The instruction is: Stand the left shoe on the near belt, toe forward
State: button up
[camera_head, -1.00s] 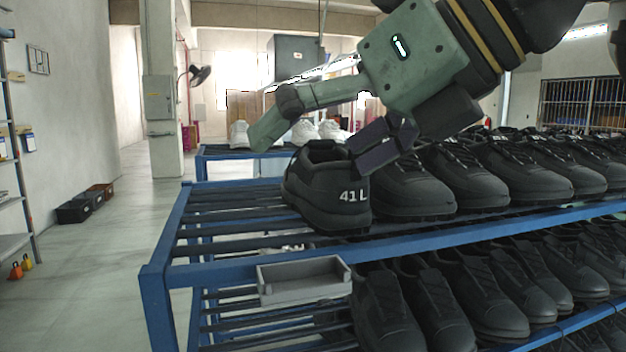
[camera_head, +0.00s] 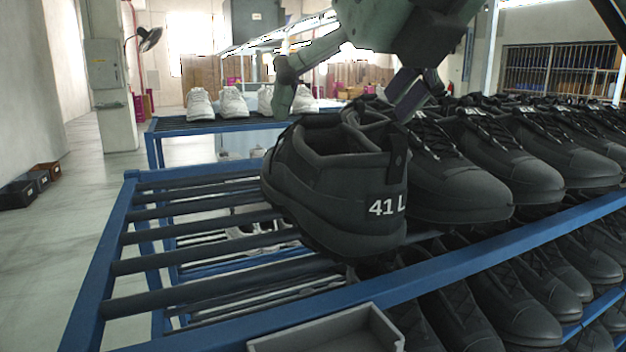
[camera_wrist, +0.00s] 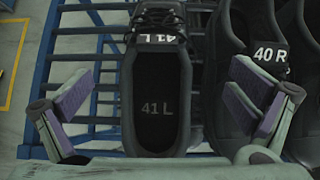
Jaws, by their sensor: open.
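The left shoe (camera_head: 330,190), black and marked 41 L on its heel, stands upright on the bars of the blue rack (camera_head: 205,345), heel towards the head camera. In the wrist view the left shoe (camera_wrist: 155,105) shows from above, with 41 L on insole and tongue and its toe end cut off at the top. My gripper (camera_head: 348,92) is open and empty above the shoe. In the wrist view my gripper (camera_wrist: 165,98) has one finger either side of the shoe, the right one over the neighbouring shoe. I cannot make out a belt for certain.
A black shoe marked 40 R (camera_wrist: 268,55) stands close on the right, with a row of black shoes (camera_head: 530,165) beyond. The rack's bars (camera_head: 185,230) are bare to the left. White shoes (camera_head: 233,102) stand on a farther rack. A grey tray (camera_head: 345,335) hangs at the front.

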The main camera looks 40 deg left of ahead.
aim_at(318, 142)
jog(key=p+x, duration=0.2)
jog(key=x, duration=0.6)
jog(key=shift+a+f, duration=0.1)
jog(key=shift+f, duration=0.15)
jog(key=shift+c, duration=0.5)
jog(key=shift+r, duration=0.1)
jog(key=c, duration=1.6)
